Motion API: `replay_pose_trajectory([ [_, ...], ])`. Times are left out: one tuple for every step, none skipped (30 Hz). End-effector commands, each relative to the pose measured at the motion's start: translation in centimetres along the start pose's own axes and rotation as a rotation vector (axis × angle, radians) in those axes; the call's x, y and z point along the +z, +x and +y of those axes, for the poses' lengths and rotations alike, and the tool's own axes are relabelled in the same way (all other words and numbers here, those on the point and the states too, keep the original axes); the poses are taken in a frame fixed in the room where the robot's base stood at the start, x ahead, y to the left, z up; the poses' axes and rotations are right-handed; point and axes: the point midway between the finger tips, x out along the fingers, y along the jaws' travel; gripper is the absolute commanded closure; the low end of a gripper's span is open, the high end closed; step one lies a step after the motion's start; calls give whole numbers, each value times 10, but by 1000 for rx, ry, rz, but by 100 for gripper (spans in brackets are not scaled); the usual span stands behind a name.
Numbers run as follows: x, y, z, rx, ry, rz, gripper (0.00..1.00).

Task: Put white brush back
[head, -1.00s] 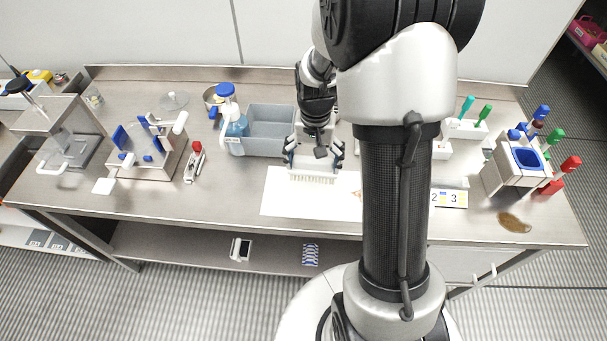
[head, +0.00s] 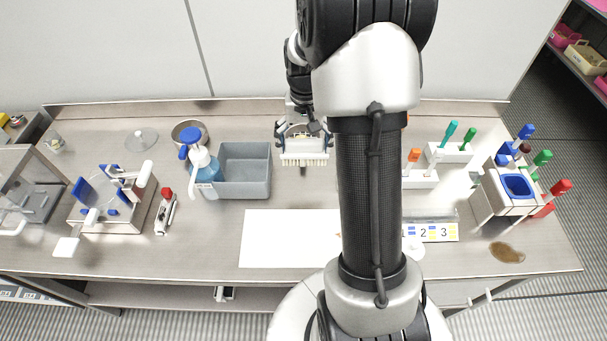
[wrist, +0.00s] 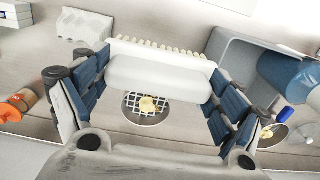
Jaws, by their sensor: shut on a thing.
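My gripper (head: 303,145) is shut on the white brush (head: 304,158), which is held crosswise between the fingers with its row of pale bristles along one long side. In the wrist view the brush (wrist: 160,78) spans the gap between the blue-padded fingers (wrist: 160,95). In the head view the brush appears just right of the grey bin, beyond the white sheet. I cannot tell its exact height over the bench. Behind the brush, the wrist view shows a round dish with a white grid and a yellowish lump (wrist: 147,105); my gripper hides this spot in the head view.
The white sheet (head: 285,238) lies clear in front. White holders with coloured-handled tools (head: 450,153) stand right of my arm. A brown spill (head: 507,252) lies at the right.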

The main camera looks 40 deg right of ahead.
Motion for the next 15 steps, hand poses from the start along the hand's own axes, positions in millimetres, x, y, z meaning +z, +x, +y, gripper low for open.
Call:
replay_pose_trajectory([
  [2,19,0,1,0,-5,38],
  [1,27,0,1,0,-5,38],
  [1,37,0,1,0,-4,38],
  [1,44,0,1,0,-4,38],
  [1,51,0,1,0,-4,38],
  [1,59,0,1,0,-3,38],
  [1,64,0,0,0,-3,38],
  [1,69,0,0,0,-2,38],
  [1,74,0,0,0,-2,38],
  [0,76,0,0,0,-2,38],
  [0,78,0,0,0,-1,38],
  [0,80,0,0,0,0,38],
  [0,82,0,0,0,1,38],
  [0,83,0,0,0,1,38],
  [0,86,0,0,0,0,38],
])
